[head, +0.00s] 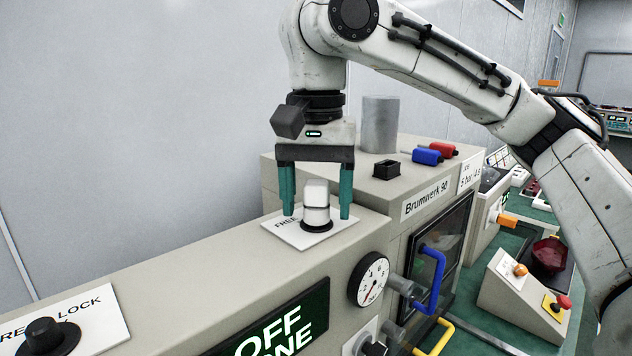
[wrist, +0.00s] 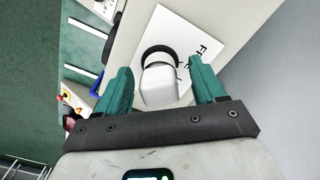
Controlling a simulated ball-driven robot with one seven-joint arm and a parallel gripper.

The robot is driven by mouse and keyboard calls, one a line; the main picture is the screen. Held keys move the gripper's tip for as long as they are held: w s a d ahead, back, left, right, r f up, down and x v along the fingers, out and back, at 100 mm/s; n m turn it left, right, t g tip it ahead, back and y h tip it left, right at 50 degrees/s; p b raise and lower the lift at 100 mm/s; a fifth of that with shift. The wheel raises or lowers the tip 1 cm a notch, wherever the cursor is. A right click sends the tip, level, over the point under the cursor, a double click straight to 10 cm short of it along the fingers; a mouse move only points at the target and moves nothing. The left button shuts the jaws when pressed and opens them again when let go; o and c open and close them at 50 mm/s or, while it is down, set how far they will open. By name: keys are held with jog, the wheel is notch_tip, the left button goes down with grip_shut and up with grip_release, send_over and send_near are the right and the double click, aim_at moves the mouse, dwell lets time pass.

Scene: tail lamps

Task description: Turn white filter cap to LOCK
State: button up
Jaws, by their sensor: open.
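The white filter cap (head: 316,203) stands upright on a black ring on a white label plate (head: 285,233), on top of the beige cabinet. The letters "FREE" show on the plate in part; any LOCK mark there is hidden. My gripper (head: 316,213) points down with its teal fingers on either side of the cap, open, with a gap visible. In the wrist view the cap (wrist: 159,86) sits between the two open fingers (wrist: 156,88), apart from both.
A black knob (head: 45,336) with its own FREE/LOCK plate is at the lower left. A grey cylinder (head: 380,125), a black square socket (head: 386,169), and blue (head: 428,156) and red (head: 440,149) parts stand on the raised block behind. A gauge (head: 371,280) and blue handle (head: 434,275) are on the front.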

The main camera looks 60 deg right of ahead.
grip_shut()
jog(key=shift+r+m+p, duration=0.1)
jog(key=shift+m+p, duration=0.25)
jog(key=shift+m, duration=0.25)
jog(key=shift+f+m, duration=0.2)
jog(key=shift+m, duration=0.7)
jog(key=shift+m+p, duration=0.5)
jog(key=shift+m, duration=0.3)
jog(key=shift+s+f+m, duration=0.1)
jog(key=shift+m, duration=0.5)
